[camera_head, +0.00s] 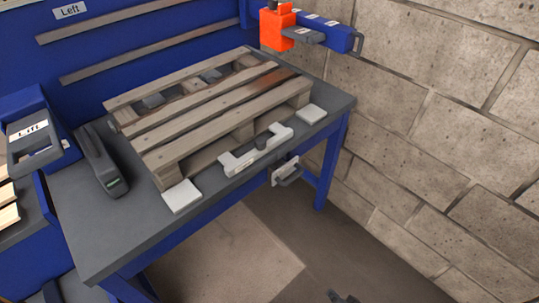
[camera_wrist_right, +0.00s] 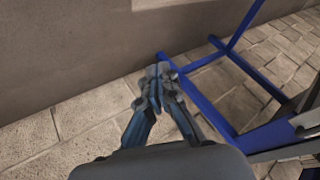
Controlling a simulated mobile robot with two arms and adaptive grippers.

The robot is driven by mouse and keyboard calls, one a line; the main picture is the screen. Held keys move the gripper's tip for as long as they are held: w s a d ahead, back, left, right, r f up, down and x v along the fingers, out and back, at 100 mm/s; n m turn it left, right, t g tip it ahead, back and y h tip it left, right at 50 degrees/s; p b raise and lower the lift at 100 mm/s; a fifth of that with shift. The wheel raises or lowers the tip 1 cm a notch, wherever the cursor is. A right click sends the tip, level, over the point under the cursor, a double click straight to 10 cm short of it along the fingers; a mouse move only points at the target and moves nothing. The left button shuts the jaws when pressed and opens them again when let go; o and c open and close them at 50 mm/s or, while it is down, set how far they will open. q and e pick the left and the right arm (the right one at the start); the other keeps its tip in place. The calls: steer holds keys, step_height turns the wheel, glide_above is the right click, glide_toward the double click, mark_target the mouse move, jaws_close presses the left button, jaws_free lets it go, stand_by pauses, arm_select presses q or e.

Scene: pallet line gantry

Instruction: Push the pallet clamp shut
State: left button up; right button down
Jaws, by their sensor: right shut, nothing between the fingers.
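The wooden pallet (camera_head: 215,110) lies on the dark grey top of a blue-framed table (camera_head: 95,225). A pale grey bar with raised ends (camera_head: 256,151), which looks like part of the clamp, lies along the pallet's near right side. Below it, a dark handle on a white plate (camera_head: 286,173) sticks out from the table edge. Whether the clamp is open or shut is unclear. My right gripper (camera_head: 345,298) shows at the bottom edge, low over the floor and apart from the table. In the right wrist view its fingers (camera_wrist_right: 158,88) are together and empty. My left gripper is not in view.
A dark handheld device (camera_head: 101,160) rests at left. An orange block (camera_head: 277,28) sits on a blue arm behind. A block wall (camera_head: 430,110) bounds the right. Blue table legs (camera_wrist_right: 205,105) stand beside my right gripper.

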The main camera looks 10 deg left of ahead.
steer(key=w+a+r+m+t+y+b, duration=0.1)
steer(key=w+a+r+m+t+y, duration=0.1)
steer(key=w+a+r, duration=0.35)
steer(key=w+a+r+m+t+y, duration=0.1)
steer(key=w+a+r+t, duration=0.15)
steer(key=w+r, duration=0.65)
steer(key=a+r+m+y, duration=0.1)
steer(key=a+r, duration=0.3)
steer(key=r, duration=0.7)
steer(key=a+r+m+t+y, duration=0.1)
steer(key=a+r+y, duration=0.3)
steer(key=r, duration=0.7)
steer(key=shift+s+a+m+y+b, duration=0.15)
steer(key=shift+m+y+b, duration=0.2)
steer(key=shift+m, duration=0.25)
steer(key=shift+t, duration=0.25)
